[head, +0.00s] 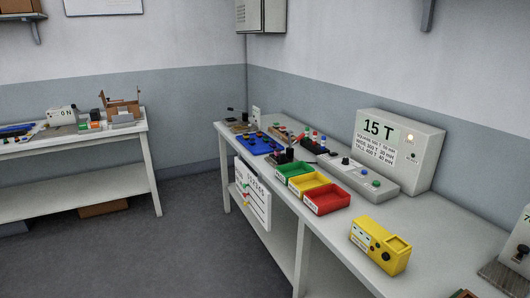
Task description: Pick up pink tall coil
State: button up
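I cannot make out a pink tall coil in the head view. Several small coloured pieces stand in a dark rack (313,146) and on a blue tray (248,144) at the far end of the right bench (425,222). They are too small to tell apart. My gripper is not in view.
Green (293,172), yellow (309,187) and red (327,201) bins line the bench's front edge. Behind them stands a grey "15 T" machine (413,166). A yellow device (376,250) sits nearer. A second bench (75,172) stands left. Grey floor between is clear.

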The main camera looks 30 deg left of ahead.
aim_at(277, 151)
jog(key=u, duration=0.55)
jog(key=i, duration=0.5)
jog(key=u, duration=0.6)
